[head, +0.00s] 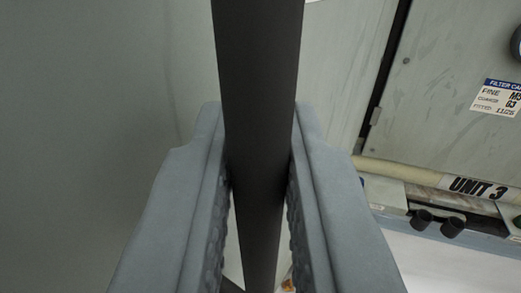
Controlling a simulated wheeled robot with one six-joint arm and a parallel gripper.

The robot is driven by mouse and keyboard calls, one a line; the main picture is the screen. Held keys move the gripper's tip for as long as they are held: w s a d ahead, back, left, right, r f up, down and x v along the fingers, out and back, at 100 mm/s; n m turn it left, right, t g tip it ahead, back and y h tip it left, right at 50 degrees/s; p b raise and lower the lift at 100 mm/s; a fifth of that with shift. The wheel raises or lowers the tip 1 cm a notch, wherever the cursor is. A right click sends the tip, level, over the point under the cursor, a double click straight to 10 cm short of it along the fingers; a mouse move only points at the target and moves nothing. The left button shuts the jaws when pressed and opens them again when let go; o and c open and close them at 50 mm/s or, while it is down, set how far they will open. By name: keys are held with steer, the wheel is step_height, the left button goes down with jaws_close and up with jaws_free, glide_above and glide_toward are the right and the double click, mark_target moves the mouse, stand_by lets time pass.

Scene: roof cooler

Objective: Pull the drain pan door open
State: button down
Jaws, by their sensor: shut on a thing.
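My gripper (260,165) is shut on a dark bar-shaped handle (259,60), with one grey finger on each side of it. The bar runs from the top edge of the head view down between the fingers. A plain pale grey-green panel (90,90) fills the left side behind my gripper. I cannot tell for sure whether this panel is the drain pan door, or how far it stands open. The place where the handle is mounted is out of view or hidden.
At the right is a grey panel (450,50) with a filter label (497,97), beside a dark vertical gap (388,65). A pale clear area lies at the lower right.

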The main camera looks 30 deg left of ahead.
steer(key=shift+d, duration=0.5)
steer(key=c, duration=1.5)
jaws_free()
steer(key=shift+w, duration=0.1)
steer(key=shift+o, duration=0.2)
steer(key=v, duration=1.7)
steer(key=shift+d, duration=0.15)
steer(key=shift+s, duration=0.3)
